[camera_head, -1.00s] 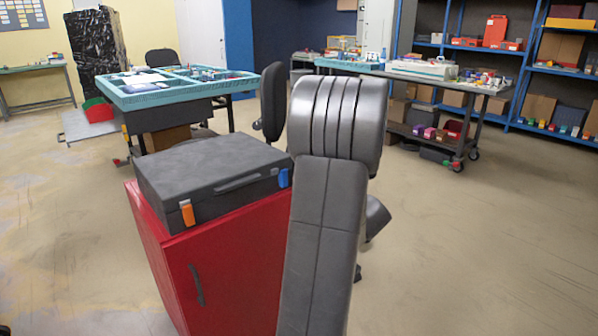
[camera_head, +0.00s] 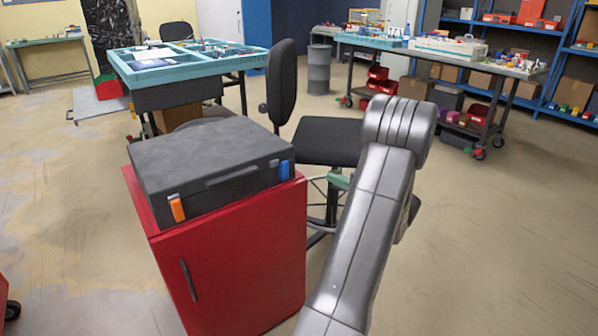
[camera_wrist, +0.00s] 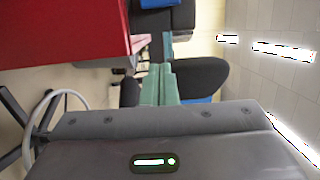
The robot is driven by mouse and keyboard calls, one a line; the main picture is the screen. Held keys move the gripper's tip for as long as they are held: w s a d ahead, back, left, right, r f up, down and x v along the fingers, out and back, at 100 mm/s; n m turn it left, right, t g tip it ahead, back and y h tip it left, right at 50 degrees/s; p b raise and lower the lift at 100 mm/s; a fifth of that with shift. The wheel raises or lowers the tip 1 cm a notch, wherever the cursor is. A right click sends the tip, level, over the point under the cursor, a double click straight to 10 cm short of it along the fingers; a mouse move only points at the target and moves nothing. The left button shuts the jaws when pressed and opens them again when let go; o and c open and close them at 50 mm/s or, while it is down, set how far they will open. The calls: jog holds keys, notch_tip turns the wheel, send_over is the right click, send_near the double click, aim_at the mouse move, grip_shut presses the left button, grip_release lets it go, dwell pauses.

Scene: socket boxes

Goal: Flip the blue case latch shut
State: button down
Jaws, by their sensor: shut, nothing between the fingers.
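A dark grey case (camera_head: 208,160) lies closed on a red cabinet, left of centre in the head view. Its blue latch (camera_head: 284,170) is at the right end of the front face, and an orange latch (camera_head: 177,208) is at the left end. The blue latch is too small to tell whether it sits flush. My gripper (camera_wrist: 160,72) shows in the wrist view with its green fingers together and empty. It is beside the red cabinet, apart from it. My arm stands right of the case in the head view.
The red cabinet (camera_head: 240,265) also fills the upper left of the wrist view (camera_wrist: 70,30). A black chair (camera_head: 325,142) stands close behind and right of the cabinet. A teal-topped workbench (camera_head: 182,62) is behind the case. Open floor lies on the far right.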

aim_at(284, 170)
jog(key=shift+a, duration=0.1)
jog(key=w+a+b, duration=0.3)
jog(key=w+a, duration=0.1)
jog(key=a, duration=0.6)
jog(key=shift+a, duration=0.35)
